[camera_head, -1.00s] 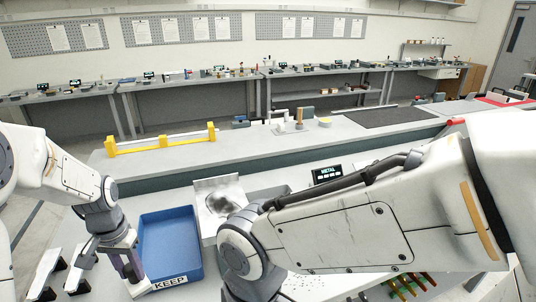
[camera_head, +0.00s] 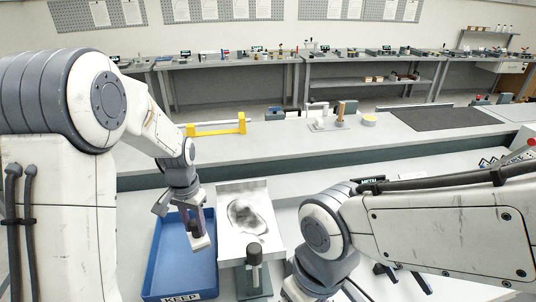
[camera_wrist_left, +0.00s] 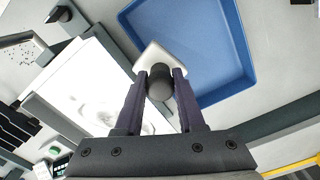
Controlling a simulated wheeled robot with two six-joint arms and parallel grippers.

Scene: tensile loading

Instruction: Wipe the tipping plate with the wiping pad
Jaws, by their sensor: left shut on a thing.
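My left gripper (camera_head: 196,222) is shut on the dark grip of the wiping pad (camera_head: 202,243), a small pale block. The pad hangs over the right side of the blue tray, left of the tipping plate (camera_head: 229,240) and apart from it. The plate is a shiny metal sheet with a grey patch near its middle. In the left wrist view the purple fingers (camera_wrist_left: 160,95) pinch the dark grip, with the white pad (camera_wrist_left: 151,57) behind it. The plate (camera_wrist_left: 75,88) lies left of the fingers there.
The blue tray (camera_head: 152,275) marked KEEP is left of the plate. A dark upright handle (camera_head: 254,257) stands at the plate's front edge. My right arm spans the right foreground. A yellow frame (camera_head: 217,129) sits on the bench behind.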

